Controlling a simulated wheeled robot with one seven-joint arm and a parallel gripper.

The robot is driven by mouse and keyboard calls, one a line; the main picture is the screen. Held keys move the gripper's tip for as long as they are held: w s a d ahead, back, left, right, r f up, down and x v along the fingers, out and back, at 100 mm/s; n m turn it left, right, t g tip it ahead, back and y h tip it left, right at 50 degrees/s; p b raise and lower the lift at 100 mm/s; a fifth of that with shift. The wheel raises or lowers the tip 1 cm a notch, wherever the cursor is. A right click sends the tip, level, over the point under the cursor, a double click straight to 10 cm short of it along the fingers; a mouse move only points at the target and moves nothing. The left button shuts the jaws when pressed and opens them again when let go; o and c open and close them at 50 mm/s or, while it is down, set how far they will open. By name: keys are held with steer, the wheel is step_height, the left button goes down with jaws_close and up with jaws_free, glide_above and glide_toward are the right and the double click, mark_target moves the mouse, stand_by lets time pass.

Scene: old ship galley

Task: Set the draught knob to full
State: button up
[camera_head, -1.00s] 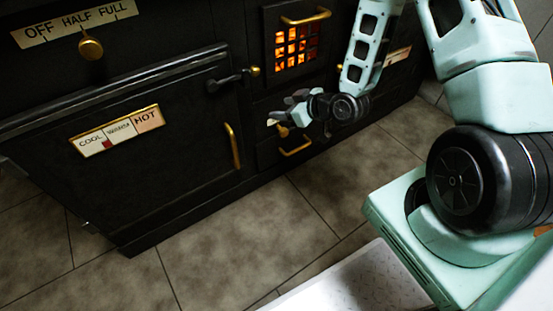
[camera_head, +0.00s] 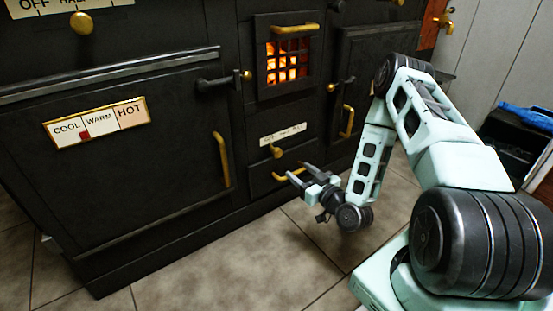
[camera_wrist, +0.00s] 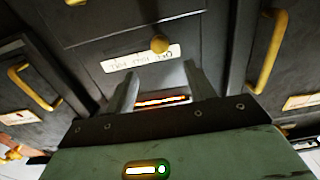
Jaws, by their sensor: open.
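A small brass knob (camera_head: 277,152) sits just below a white OFF/HALF/FULL plate (camera_head: 283,134), under the glowing fire grate. It lies below the plate's left, OFF part. In the wrist view this knob (camera_wrist: 160,44) and its plate (camera_wrist: 140,58) appear upside down, beyond the fingers. A second, larger brass knob (camera_head: 83,22) sits under another OFF/HALF plate (camera_head: 60,5) at upper left. No visible label says draught. My gripper (camera_head: 303,174) is open, low in front of the stove near the drawer handle, apart from the small knob. Its fingers (camera_wrist: 163,90) hold nothing.
A brass handle (camera_head: 292,173) is on the drawer below the small knob. The fire grate (camera_head: 287,61) glows above. Oven doors with brass handles (camera_head: 221,160) flank it, the left bearing a COOL/WARM/HOT plate (camera_head: 97,121). Tiled floor (camera_head: 240,262) before the stove is clear.

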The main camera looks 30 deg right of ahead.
mark_target(279, 154)
steer(key=w+b, duration=0.2)
steer(key=w, duration=0.3)
steer(key=w+b, duration=0.2)
steer(key=w, duration=0.4)
steer(key=shift+w+a+f+b, duration=0.15)
steer(key=shift+w+a+b, duration=0.1)
steer(key=shift+b, duration=0.1)
steer(key=shift+w, duration=0.8)
jaws_close()
steer(key=d+p, duration=0.1)
steer(key=d, duration=1.1)
steer(key=shift+w+d+p, duration=0.15)
steer(key=shift+d+p, duration=0.15)
steer(key=shift+p, duration=0.1)
steer(key=shift+d, duration=0.1)
jaws_free()
